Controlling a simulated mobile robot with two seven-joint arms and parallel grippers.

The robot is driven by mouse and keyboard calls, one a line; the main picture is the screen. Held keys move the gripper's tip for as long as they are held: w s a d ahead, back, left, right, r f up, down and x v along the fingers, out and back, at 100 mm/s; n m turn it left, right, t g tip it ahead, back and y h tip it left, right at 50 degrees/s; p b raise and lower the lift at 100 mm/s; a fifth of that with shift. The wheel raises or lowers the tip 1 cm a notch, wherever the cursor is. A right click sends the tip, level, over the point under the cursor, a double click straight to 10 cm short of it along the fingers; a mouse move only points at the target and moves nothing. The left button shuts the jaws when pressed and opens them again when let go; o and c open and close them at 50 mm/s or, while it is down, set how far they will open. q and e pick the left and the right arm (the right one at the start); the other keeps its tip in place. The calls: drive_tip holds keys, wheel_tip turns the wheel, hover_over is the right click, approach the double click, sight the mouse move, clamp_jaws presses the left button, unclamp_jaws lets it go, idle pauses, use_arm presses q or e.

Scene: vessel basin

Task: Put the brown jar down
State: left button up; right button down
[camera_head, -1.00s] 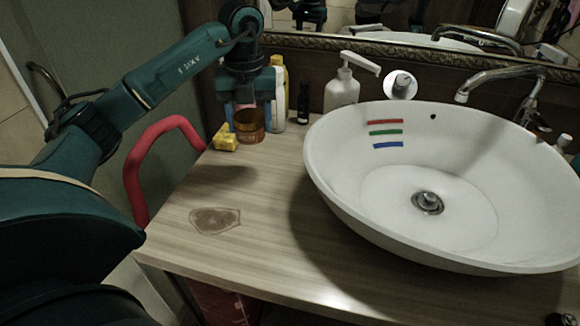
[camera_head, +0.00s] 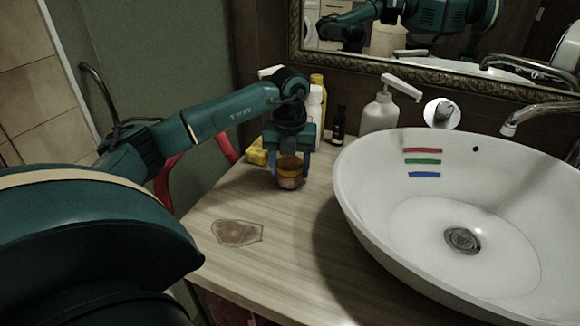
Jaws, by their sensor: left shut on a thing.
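The brown jar (camera_head: 289,178) is an amber, see-through round jar near the back left of the wooden counter (camera_head: 290,250). My left gripper (camera_head: 290,162) comes down on it from above and is shut on it, with one finger on each side. The jar looks upright; I cannot tell for sure whether its base touches the counter. My right gripper is not in view.
A yellow sponge (camera_head: 257,152) lies just left of the jar. Bottles, a small dark bottle (camera_head: 339,124) and a white soap dispenser (camera_head: 379,113) stand behind. The white basin (camera_head: 400,230) fills the right.

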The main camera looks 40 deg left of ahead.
sight(290, 161)
use_arm(q)
drive_tip(key=shift+f, duration=0.25)
drive_tip(key=o, duration=1.1)
drive_tip(key=shift+c, duration=0.2)
wheel_tip(290, 161, up, 12)
drive_tip(key=shift+r+p, duration=0.15)
drive_tip(key=shift+p, duration=0.15)
